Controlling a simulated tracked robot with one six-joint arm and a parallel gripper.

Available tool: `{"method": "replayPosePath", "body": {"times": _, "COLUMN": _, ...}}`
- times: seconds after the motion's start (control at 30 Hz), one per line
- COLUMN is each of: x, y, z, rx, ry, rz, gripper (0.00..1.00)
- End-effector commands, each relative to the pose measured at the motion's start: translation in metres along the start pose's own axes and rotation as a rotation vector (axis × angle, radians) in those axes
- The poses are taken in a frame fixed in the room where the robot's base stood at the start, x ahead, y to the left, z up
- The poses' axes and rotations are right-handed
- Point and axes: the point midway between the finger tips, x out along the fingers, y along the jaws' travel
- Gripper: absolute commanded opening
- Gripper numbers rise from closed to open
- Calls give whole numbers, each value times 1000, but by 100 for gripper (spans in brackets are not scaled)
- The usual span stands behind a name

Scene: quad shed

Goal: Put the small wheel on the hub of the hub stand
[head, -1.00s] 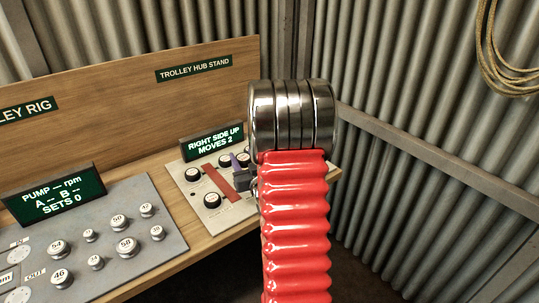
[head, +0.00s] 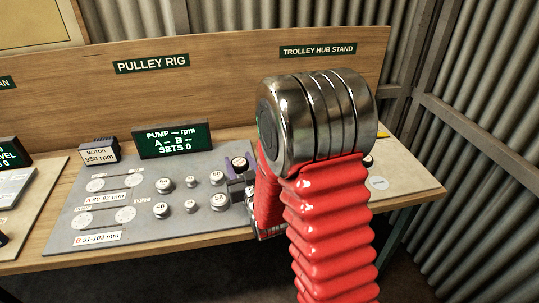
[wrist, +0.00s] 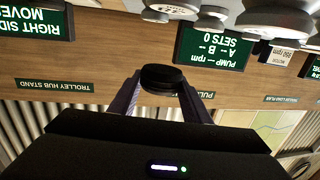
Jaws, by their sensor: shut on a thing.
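A small black wheel (wrist: 163,78) sits between the two fingers of my gripper (wrist: 160,98) in the wrist view. The gripper is shut on it. In the head view the wheel (head: 239,163) and my gripper (head: 238,184) show just left of my arm, in front of the right part of the pulley rig. The hub stand's pale board (head: 405,172) shows at the right of my arm. My arm hides most of it, including the hub and the screen seen earlier. Its screen (wrist: 30,20) shows upside down in the wrist view.
The pulley rig board (head: 90,225) holds several silver pulleys (head: 163,210), a screen (head: 173,139) and a motor box (head: 98,151). A wooden backboard (head: 230,75) runs behind. Corrugated walls (head: 490,90) close off the right side. Bare bench top shows little between the boards.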

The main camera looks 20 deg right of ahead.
Motion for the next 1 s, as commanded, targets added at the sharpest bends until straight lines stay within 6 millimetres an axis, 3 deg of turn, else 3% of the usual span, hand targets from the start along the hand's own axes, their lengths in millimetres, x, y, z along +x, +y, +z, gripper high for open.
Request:
{"method": "replayPosePath", "body": {"times": 0.03, "x": -2, "y": -18, "z": 0, "rx": -2, "ry": -1, "rz": -23, "gripper": 21}}
{"method": "replayPosePath", "body": {"times": 0.1, "x": -5, "y": -36, "z": 2, "rx": -4, "ry": -2, "rz": -43, "gripper": 21}}
{"method": "replayPosePath", "body": {"times": 0.27, "x": -9, "y": -58, "z": 3, "rx": -8, "ry": -5, "rz": -69, "gripper": 21}}
{"method": "replayPosePath", "body": {"times": 1.0, "x": -10, "y": -66, "z": 3, "rx": -9, "ry": -5, "rz": -79, "gripper": 21}}
